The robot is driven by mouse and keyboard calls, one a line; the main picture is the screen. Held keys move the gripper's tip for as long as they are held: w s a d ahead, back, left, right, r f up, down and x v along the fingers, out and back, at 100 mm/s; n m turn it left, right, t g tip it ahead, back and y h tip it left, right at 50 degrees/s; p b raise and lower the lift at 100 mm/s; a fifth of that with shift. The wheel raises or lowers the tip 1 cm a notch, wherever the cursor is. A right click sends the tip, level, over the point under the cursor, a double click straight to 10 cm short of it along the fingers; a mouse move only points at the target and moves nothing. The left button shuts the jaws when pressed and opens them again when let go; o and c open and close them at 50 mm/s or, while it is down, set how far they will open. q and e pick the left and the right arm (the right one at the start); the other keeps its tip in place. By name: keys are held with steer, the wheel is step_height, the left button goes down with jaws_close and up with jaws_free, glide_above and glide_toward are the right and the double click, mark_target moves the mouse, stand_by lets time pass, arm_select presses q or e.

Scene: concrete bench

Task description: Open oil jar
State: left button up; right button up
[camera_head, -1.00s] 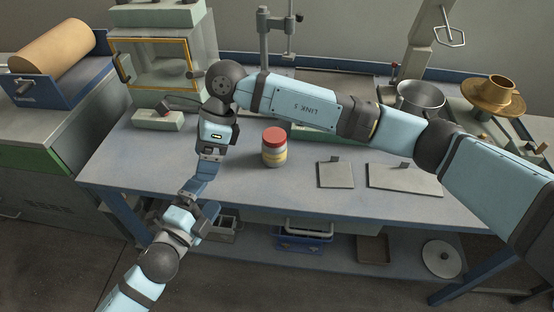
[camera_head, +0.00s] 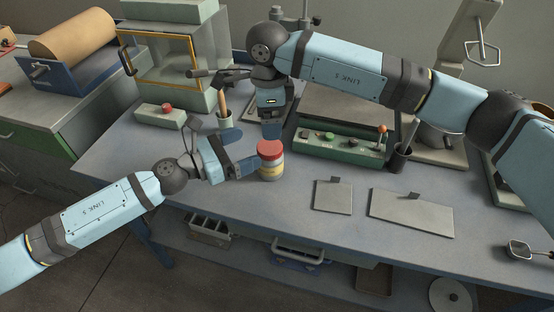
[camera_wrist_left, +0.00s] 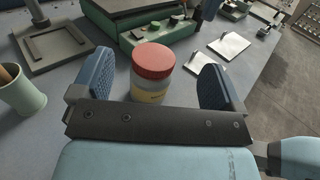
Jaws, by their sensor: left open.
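The oil jar (camera_head: 270,166), with a red lid (camera_head: 270,148), pale body and yellow label, stands upright on the bench. My left gripper (camera_head: 243,150) is open just left of the jar and points at it. In the left wrist view the jar (camera_wrist_left: 153,88) appears between the two blue fingers (camera_wrist_left: 155,82), with gaps on both sides. My right gripper (camera_head: 271,130) points down at the back of the jar, close above the lid. Whether its jaws are open, or touch the lid, I cannot tell.
Two flat grey plates (camera_head: 333,197) lie right of the jar. A green control box (camera_head: 340,145) stands behind it. A cup with a hammer (camera_head: 222,118) and a glass-fronted cabinet (camera_head: 165,60) stand behind the left arm.

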mark_target(272, 159)
arm_select(q)
step_height(272, 159, down, 7)
arm_select(e)
steer(key=shift+a, duration=0.1)
arm_select(q)
steer(key=x, duration=0.6)
steer(key=shift+f, duration=0.25)
steer(key=shift+w+d, duration=0.3)
steer(key=shift+d, duration=0.35)
